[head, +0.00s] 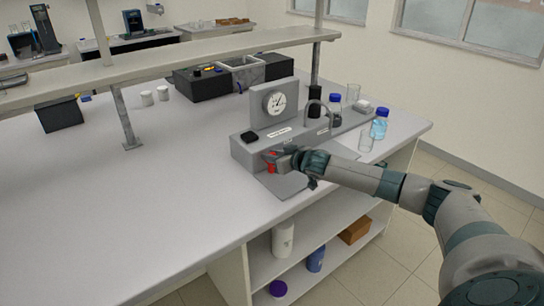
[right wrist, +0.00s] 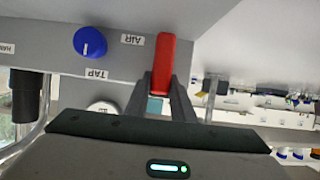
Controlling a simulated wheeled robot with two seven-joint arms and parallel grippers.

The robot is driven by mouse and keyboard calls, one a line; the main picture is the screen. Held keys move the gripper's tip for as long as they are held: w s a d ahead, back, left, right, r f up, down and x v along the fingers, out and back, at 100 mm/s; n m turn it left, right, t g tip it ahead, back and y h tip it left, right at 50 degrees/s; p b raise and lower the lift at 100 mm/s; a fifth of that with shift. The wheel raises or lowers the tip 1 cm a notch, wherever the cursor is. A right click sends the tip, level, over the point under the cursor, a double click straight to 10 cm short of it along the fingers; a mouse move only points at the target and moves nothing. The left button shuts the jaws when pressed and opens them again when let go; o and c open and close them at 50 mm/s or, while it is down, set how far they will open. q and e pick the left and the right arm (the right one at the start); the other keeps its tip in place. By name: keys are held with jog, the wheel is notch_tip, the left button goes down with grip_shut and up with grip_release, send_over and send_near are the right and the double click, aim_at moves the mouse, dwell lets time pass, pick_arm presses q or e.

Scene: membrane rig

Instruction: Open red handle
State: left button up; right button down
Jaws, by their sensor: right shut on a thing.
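The red handle (right wrist: 165,68) shows in the right wrist view, by the label AIR on the grey front of the rig. In the head view a little of the red handle (head: 271,167) shows at the rig's front. My right gripper (right wrist: 161,92) is shut on the red handle, with one finger on each side of it. In the head view my right gripper (head: 279,160) reaches the rig (head: 245,154) from the right and hides part of the handle. My left gripper is not in view.
A blue knob (right wrist: 90,42) labelled TAP sits beside the handle. A gauge (head: 275,102) stands on top of the rig. Blue-capped bottles (head: 379,128) and glass beakers (head: 366,138) stand to the right, near my arm. The bench (head: 130,210) is clear on the left.

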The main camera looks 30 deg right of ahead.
jog(key=shift+a, duration=0.1)
jog(key=shift+a+f+n+h, duration=0.1)
jog(key=shift+a+n+h, duration=0.25)
jog(key=shift+n+h, duration=0.35)
jog(key=n, duration=0.1)
jog(key=a+n+h, duration=0.1)
jog(key=shift+s+f+n+t+b, duration=0.1)
jog(key=shift+f+n+t+b, duration=0.15)
jog(key=shift+n+t+b, duration=0.05)
jog(key=shift+a+f+n+h+b, duration=0.25)
jog(key=shift+n+h+b, duration=0.25)
jog(key=shift+n+h, duration=0.35)
jog(key=n+b, duration=0.1)
jog(key=f+n+t+h+b, duration=0.1)
jog(key=n, duration=0.1)
jog(key=shift+a, duration=0.25)
jog(key=shift+a+f+n+t+h+b, duration=0.15)
jog(key=shift+n+t+h+b, duration=0.35)
jog(key=shift+n+b, duration=0.5)
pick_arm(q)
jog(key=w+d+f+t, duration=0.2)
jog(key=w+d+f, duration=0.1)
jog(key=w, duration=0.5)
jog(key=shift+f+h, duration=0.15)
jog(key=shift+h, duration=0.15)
pick_arm(e)
jog(key=shift+n, duration=0.25)
